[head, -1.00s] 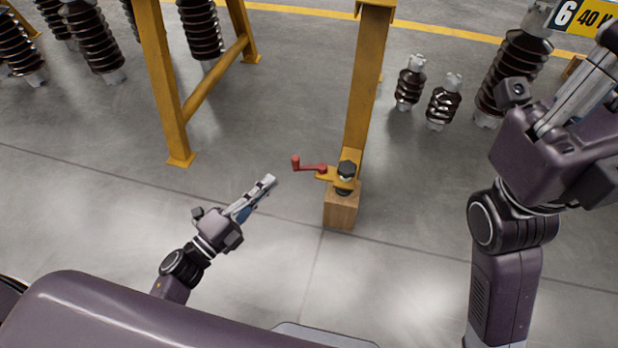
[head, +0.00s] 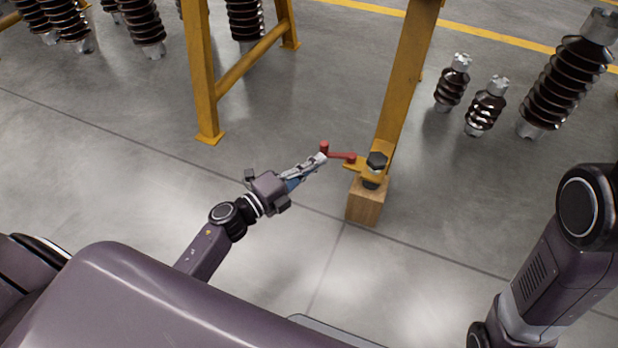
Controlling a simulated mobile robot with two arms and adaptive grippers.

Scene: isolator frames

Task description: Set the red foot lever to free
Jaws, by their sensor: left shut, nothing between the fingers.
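The red foot lever (head: 340,155) sticks out to the left from a yellow bracket at the foot of a yellow frame leg (head: 404,85). Its short upright knob is at its left end. A dark bolt (head: 376,163) stands beside it, above a wooden block (head: 365,203). My left gripper (head: 321,158) is shut and empty, its fingertips right at the knob end of the lever. I cannot tell whether they touch it. My right arm is at the right edge, and its gripper is out of the picture.
Another yellow frame leg (head: 204,80) with a slanting brace stands to the left. Brown ribbed insulators (head: 565,85) stand on the floor at the upper right, and several more at the upper left. The grey floor around the wooden block is clear.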

